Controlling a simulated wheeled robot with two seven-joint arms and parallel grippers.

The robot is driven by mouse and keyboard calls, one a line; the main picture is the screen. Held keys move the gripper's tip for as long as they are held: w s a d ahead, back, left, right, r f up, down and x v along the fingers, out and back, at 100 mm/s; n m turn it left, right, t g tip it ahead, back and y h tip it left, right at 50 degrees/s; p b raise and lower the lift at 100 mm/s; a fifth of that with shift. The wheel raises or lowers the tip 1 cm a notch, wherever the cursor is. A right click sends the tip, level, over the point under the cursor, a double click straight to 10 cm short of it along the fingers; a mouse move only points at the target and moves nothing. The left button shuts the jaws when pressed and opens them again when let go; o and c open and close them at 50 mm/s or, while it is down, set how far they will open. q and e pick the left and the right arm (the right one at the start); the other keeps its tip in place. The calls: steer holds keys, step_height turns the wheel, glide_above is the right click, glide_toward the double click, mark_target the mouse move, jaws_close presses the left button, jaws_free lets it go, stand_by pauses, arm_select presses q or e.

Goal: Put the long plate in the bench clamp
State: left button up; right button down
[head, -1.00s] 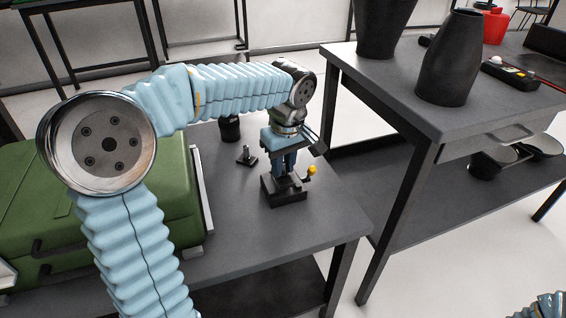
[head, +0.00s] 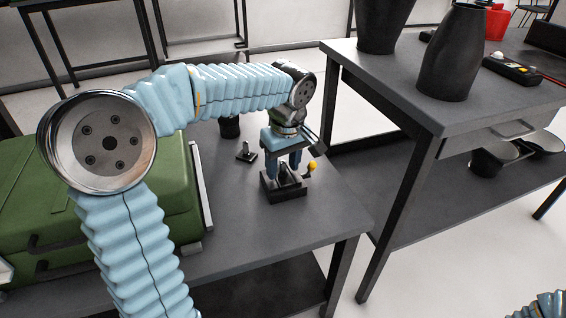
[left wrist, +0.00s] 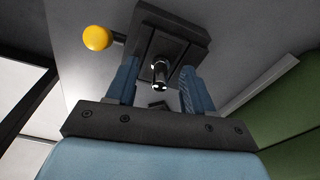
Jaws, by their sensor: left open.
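The bench clamp (head: 284,190) is a black block with a yellow knob (head: 313,166) near the right end of the grey table. In the left wrist view the clamp (left wrist: 184,30) lies beyond my fingertips. My left gripper (head: 284,177) points down over it, open, with its two blue fingers apart. A dark upright piece with a shiny end (left wrist: 160,72) stands at the clamp between the fingers, with gaps on both sides. I cannot tell whether it is the long plate or part of the clamp. My right gripper is out of view.
A small dark stand (head: 246,152) sits left of the clamp, near a dark cylinder (head: 229,128). A green case (head: 170,215) fills the table's left. A second table (head: 395,90) with dark vases stands right, across a gap. The tabletop in front of the clamp is clear.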

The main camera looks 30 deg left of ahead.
mark_target(287, 180)
arm_select(q)
steer(key=shift+r, duration=0.3)
step_height(287, 180, up, 13)
steer(key=d+p, duration=0.1)
steer(key=p, duration=0.1)
steer(key=shift+s+d, duration=0.2)
steer(key=shift+s, duration=0.2)
